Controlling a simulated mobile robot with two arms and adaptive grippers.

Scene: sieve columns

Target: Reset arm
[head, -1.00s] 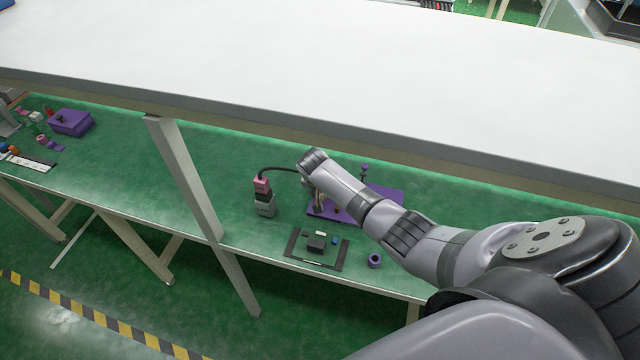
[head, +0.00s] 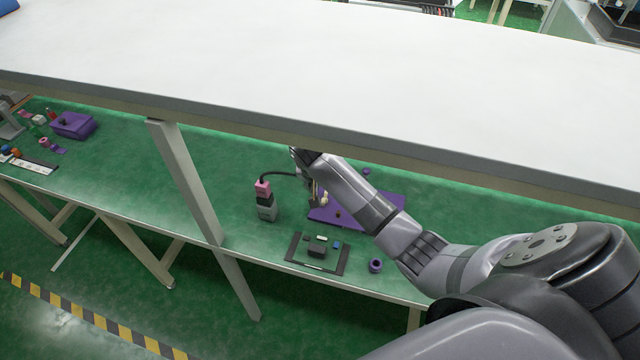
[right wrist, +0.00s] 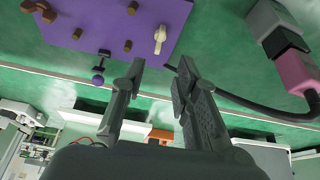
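My right arm reaches in from the right in the head view, under the white upper shelf, and its far end is partly hidden by the shelf edge. In the right wrist view my right gripper (right wrist: 160,72) has its two fingers apart with nothing between them. A purple board (head: 387,202) lies beyond and below the arm on the green bench. It also shows in the right wrist view (right wrist: 95,28), with brown pegs and a cream piece (right wrist: 160,38) on it. My left gripper is not in view.
The white shelf (head: 320,62) hangs over the bench, with a grey post (head: 185,180) at left. A pink and grey block (head: 265,203) with a black cable stands left of the board. A black tray (head: 297,250) and a purple ring (head: 375,265) lie nearer the front edge.

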